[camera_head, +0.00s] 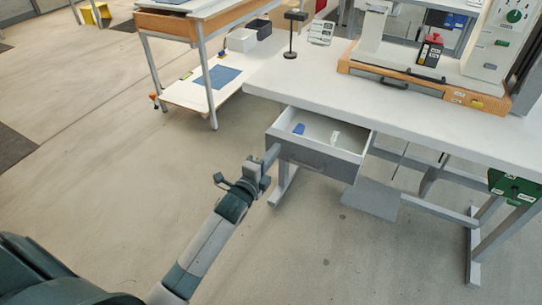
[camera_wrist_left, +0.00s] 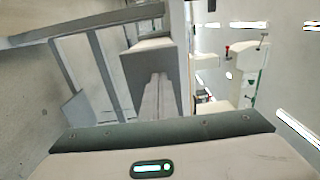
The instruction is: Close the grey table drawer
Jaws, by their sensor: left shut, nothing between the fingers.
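The grey table drawer (camera_head: 335,164) stands pulled out under the left part of the white-topped table (camera_head: 440,120). A blue item (camera_head: 299,129) and a small white item (camera_head: 334,137) lie inside it. My left gripper (camera_head: 273,153) is shut and empty, at the left end of the drawer front. In the left wrist view, its closed fingers (camera_wrist_left: 156,92) point at a grey panel of the drawer (camera_wrist_left: 148,64). I cannot tell whether the fingertips touch it. My right gripper is not in view.
A press in an orange-edged tray (camera_head: 380,71) and a black stand (camera_head: 291,38) are on the table. A green box (camera_head: 515,187) hangs at its right leg. A wooden-edged bench (camera_head: 165,24) stands at the back left.

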